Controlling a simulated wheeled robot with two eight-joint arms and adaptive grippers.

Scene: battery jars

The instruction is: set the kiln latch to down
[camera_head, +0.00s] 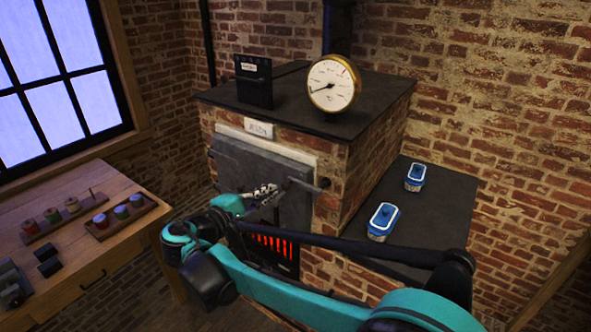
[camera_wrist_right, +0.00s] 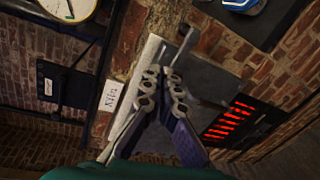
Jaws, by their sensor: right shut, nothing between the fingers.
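The brick kiln has a grey metal door (camera_head: 235,165) on its front. A grey bar-like latch (camera_head: 303,186) lies across the door's right edge, roughly level and slightly slanted, near a dark knob (camera_head: 323,183). In the right wrist view the latch (camera_wrist_right: 186,46) is a thin bar just beyond the fingertips. My right gripper (camera_head: 274,188) is in front of the door, just left of the latch's free end. Its fingers (camera_wrist_right: 166,74) are shut and empty. I cannot tell whether they touch the latch. My left gripper is not in view.
A gauge (camera_head: 334,84) and a dark box (camera_head: 253,82) stand on the kiln top. Two blue-lidded containers (camera_head: 382,221) (camera_head: 415,177) sit on the dark side ledge (camera_head: 445,215). A wooden bench (camera_head: 90,245) with jars stands left. A glowing grate (camera_head: 272,250) lies below the door.

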